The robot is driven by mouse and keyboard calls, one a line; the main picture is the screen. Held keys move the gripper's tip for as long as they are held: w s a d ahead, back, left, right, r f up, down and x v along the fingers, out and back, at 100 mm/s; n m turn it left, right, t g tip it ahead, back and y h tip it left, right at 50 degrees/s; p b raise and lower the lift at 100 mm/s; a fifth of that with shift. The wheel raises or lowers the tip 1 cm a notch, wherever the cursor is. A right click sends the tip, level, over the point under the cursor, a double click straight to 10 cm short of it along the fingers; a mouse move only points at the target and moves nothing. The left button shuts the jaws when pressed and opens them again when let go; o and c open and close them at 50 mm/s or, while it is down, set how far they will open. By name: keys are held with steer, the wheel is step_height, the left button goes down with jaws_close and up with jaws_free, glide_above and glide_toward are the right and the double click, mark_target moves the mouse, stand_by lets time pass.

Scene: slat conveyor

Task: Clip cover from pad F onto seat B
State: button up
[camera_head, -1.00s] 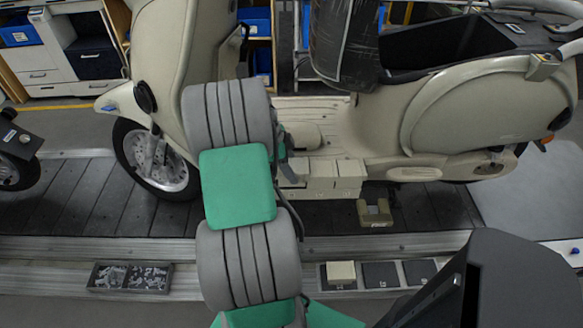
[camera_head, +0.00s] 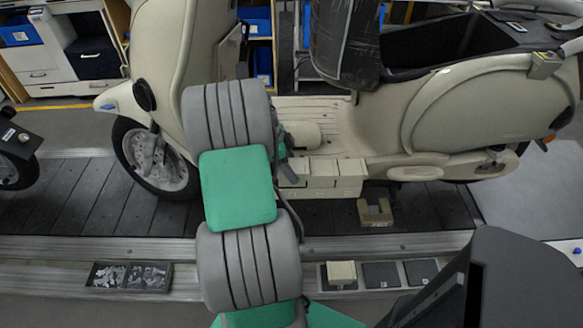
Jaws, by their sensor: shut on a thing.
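A row of three cream blocks (camera_head: 322,178) sits low on the cream scooter's side, below its footboard; I cannot read which is seat B. My gripper (camera_head: 287,168) is at the left end of this row, mostly hidden behind my own grey and green arm. Only a dark edge of it shows, by the leftmost cream block (camera_head: 294,177). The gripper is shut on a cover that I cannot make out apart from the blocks. Along the near rail, a cream cover (camera_head: 341,272) lies on one dark pad. The dark pads to its right (camera_head: 381,275) are bare.
The scooter (camera_head: 470,110) stands on the dark slat conveyor (camera_head: 60,210). A cream bracket (camera_head: 376,211) is below the blocks. A tray of small metal parts (camera_head: 128,277) is on the near rail at left. A dark part of another scooter (camera_head: 18,145) is at the left edge.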

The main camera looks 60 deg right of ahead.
steer(key=shift+f, duration=0.15)
stand_by(0.3)
steer(key=o, duration=1.6)
steer(key=shift+o, duration=0.2)
